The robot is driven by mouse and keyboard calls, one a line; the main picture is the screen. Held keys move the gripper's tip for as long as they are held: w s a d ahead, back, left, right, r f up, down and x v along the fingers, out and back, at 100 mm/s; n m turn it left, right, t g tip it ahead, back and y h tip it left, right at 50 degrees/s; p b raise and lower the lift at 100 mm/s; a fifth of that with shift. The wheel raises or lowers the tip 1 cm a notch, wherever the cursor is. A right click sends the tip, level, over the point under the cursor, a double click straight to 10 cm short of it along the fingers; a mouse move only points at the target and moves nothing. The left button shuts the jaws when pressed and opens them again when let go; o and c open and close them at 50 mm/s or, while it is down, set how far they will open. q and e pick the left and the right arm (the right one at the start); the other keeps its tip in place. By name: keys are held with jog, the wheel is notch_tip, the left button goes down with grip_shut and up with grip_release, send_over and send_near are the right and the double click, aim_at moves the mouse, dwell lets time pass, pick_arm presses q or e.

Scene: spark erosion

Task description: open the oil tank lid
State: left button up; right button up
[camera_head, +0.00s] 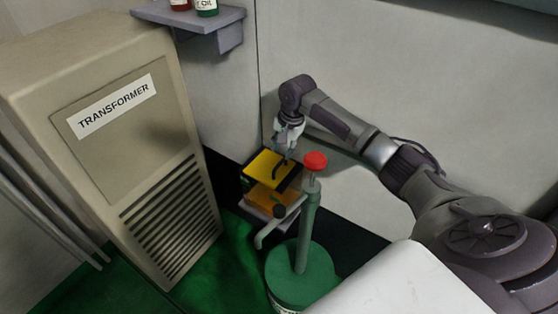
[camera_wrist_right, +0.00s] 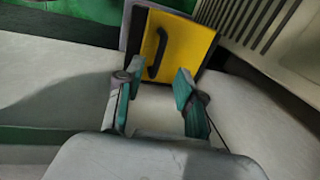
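The yellow oil tank lid (camera_head: 264,163) is on a small dark-edged box with an orange-yellow lower part (camera_head: 261,196), between the transformer and the wall. A black curved handle (camera_head: 277,168) is on the lid; in the right wrist view the handle (camera_wrist_right: 155,56) stands on the yellow lid (camera_wrist_right: 186,43), beyond the fingertips. My right gripper (camera_head: 286,147) is just above the lid's far side. In the right wrist view, its teal-padded fingers (camera_wrist_right: 153,82) are apart with nothing between them. I cannot tell whether the lid is raised at all. My left gripper is not in view.
A green pump (camera_head: 306,232) with a red knob (camera_head: 315,160) stands close in front of the tank. The beige transformer (camera_head: 150,170) is at the left. A shelf (camera_head: 190,17) with bottles is above. The wall is close behind my right arm.

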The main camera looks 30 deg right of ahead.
aim_at(278, 165)
jog(key=f, duration=0.2)
jog(key=w+f, duration=0.1)
jog(key=f, duration=0.3)
jog(key=shift+w+a+f, duration=0.15)
jog(key=shift+a+f, duration=0.1)
jog(key=shift+f, duration=0.1)
grip_shut()
